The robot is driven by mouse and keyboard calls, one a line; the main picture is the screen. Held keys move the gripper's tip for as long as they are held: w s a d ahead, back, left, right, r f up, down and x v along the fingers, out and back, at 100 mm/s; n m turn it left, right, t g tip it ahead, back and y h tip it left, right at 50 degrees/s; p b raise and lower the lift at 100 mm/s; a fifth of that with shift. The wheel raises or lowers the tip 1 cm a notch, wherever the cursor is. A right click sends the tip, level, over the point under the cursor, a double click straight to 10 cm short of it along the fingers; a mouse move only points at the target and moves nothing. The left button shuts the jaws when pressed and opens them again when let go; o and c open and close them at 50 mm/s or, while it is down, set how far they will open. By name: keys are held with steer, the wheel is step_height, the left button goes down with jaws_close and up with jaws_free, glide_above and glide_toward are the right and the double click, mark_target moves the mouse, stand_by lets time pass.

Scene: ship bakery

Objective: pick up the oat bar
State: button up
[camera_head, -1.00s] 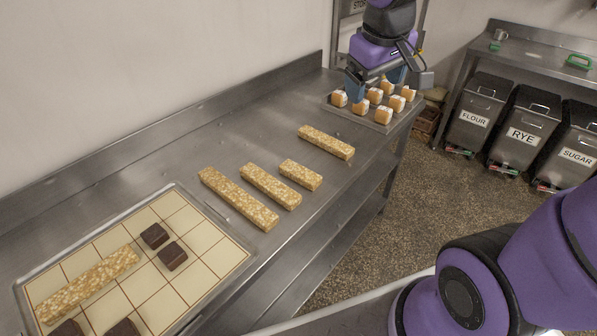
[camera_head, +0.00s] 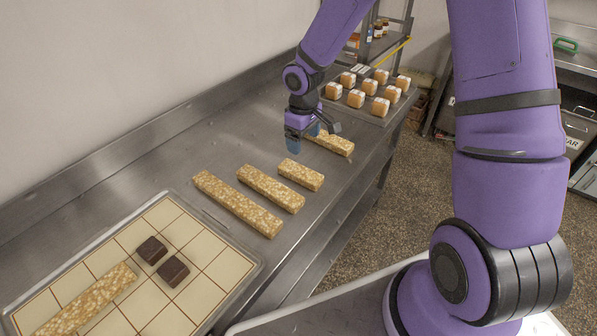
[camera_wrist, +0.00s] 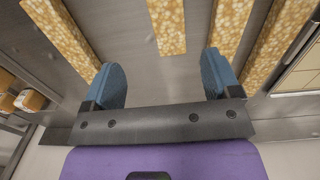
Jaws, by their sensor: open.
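Several pale, grainy oat bars lie on the steel counter. In the head view these are a long bar (camera_head: 237,204), a medium bar (camera_head: 270,188), a short bar (camera_head: 301,174) and a farther bar (camera_head: 338,145), partly hidden by my gripper. Another oat bar (camera_head: 88,303) lies on the gridded tray (camera_head: 205,244). My gripper (camera_head: 303,145) is open and empty above the counter, beside the farther bar and behind the short one. In the wrist view the short bar (camera_wrist: 167,25) shows ahead, between the open fingers of my gripper (camera_wrist: 163,72), apart from both.
Two dark brown squares (camera_head: 152,250) sit on the tray. A second tray (camera_head: 372,118) with several orange-and-white cakes (camera_head: 356,98) stands at the counter's far end. A wall runs along the counter's left side. Bare counter lies left of the bars.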

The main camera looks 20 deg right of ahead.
mark_target(300, 171)
steer(key=f, duration=0.7)
steer(key=shift+w+a+f, duration=0.1)
steer(key=shift+w+a, duration=0.15)
steer(key=shift+a, duration=0.1)
steer(key=f, duration=0.4)
steer(key=shift+s+a, duration=0.1)
steer(key=shift+s, duration=0.25)
steer(key=shift+f, duration=0.6)
steer(key=shift+c, duration=0.2)
steer(key=c, duration=1)
